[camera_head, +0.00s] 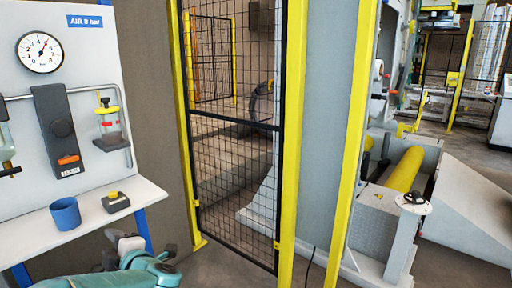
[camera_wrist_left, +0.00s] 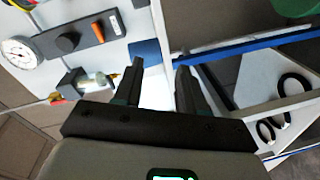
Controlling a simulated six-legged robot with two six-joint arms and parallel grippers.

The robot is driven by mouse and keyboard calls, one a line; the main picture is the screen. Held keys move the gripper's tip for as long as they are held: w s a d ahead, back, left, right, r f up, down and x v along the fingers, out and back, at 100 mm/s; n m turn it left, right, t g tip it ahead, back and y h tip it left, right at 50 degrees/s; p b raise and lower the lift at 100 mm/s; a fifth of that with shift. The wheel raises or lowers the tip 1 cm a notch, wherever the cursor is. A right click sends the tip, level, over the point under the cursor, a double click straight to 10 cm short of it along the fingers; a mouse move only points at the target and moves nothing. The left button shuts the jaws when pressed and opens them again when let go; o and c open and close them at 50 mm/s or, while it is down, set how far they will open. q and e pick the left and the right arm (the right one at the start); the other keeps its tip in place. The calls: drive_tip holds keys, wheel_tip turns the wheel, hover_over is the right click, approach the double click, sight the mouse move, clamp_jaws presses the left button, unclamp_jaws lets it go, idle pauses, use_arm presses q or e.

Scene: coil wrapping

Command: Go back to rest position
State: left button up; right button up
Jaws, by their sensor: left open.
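My left gripper (camera_head: 122,241) is at the bottom left of the head view, low in front of the shelf's right front corner, with my teal arm below it. Its fingers are hard to make out there. In the left wrist view the two dark fingers (camera_wrist_left: 162,78) are apart with nothing between them. My right gripper is not in view.
Above are a pressure gauge (camera_head: 41,52) and a grey panel (camera_head: 60,130). A mesh gate (camera_head: 235,160) with yellow posts stands right.

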use_arm(q)
wheel_tip(320, 180, down, 17)
drive_tip(key=s+d+m+h+p, duration=0.1)
drive_tip(key=d+m+h+p, duration=0.15)
drive_tip(key=m+h, duration=0.4)
drive_tip(key=s+d+f+m+g+h+p, duration=0.1)
drive_tip(key=s+d+f+m+h, duration=0.15)
drive_tip(key=f, duration=0.35)
drive_tip(key=s+d+f+m+g+h, duration=0.1)
drive_tip(key=s+d+f+m, duration=0.15)
drive_tip(key=s+f, duration=0.2)
drive_tip(key=s+d+f+m+g+h, duration=0.3)
drive_tip(key=s+d+f+m+g, duration=0.1)
drive_tip(key=s, duration=0.7)
drive_tip(key=s+d+f+m+g+h, duration=0.4)
drive_tip(key=s+d+m, duration=0.2)
drive_tip(key=s+d, duration=0.3)
drive_tip(key=shift+s+d+f+p, duration=0.25)
drive_tip(key=shift+s+p, duration=0.1)
drive_tip(key=shift+s, duration=0.7)
